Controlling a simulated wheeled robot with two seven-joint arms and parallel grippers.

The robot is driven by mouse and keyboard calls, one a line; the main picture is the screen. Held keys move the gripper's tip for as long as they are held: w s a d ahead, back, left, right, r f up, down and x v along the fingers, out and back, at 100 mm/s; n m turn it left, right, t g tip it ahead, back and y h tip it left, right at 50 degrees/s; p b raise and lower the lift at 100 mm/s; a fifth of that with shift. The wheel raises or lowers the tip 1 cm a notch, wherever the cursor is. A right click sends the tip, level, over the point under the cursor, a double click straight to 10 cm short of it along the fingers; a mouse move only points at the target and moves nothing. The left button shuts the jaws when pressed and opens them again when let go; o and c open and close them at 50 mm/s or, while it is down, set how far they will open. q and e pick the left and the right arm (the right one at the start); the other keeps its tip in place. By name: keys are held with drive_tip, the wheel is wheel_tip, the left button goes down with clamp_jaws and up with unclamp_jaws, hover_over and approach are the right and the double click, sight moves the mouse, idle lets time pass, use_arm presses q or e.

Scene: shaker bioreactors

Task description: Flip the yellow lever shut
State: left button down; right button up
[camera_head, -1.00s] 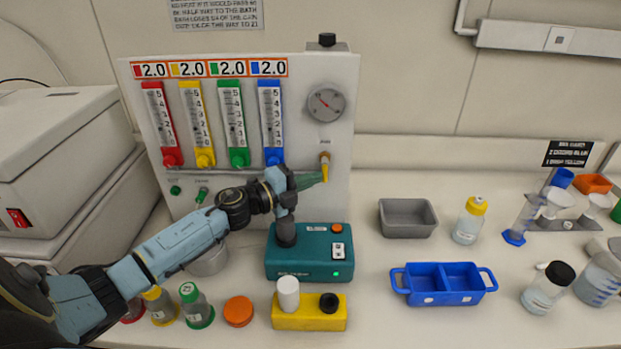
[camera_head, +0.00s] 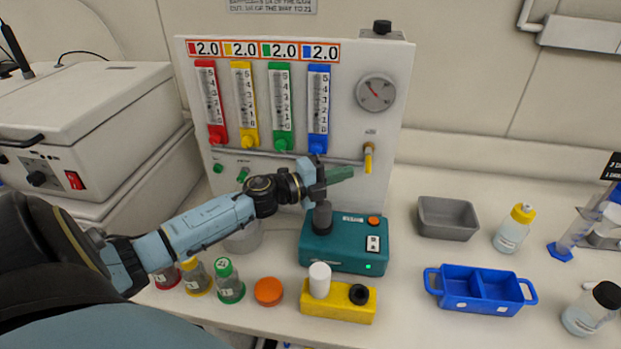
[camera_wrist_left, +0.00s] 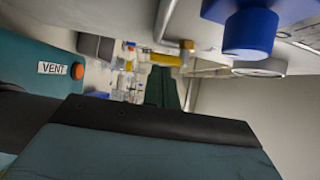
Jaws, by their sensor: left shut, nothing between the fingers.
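The yellow lever (camera_head: 368,161) hangs straight down from its brass valve (camera_head: 370,146), low on the right of the white panel (camera_head: 395,110), under the round gauge (camera_head: 376,92). In the left wrist view the lever (camera_wrist_left: 166,60) lies sideways beyond my finger. My left gripper (camera_head: 345,173) is shut and empty. Its dark green fingers point right, and their tips are just left of the lever's lower end, with a small gap in the head view. The left wrist view also shows the fingers (camera_wrist_left: 162,88). My right gripper is not in view.
The teal vent box (camera_head: 345,245) stands below my left gripper. Four flow tubes with coloured knobs, including a blue one (camera_head: 318,143), are left of the lever. A grey tray (camera_head: 447,232) and blue two-part tray (camera_head: 480,307) lie to the right.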

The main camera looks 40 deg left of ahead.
use_arm(q)
drive_tip(key=b+v, duration=0.1)
drive_tip(key=v, duration=0.9)
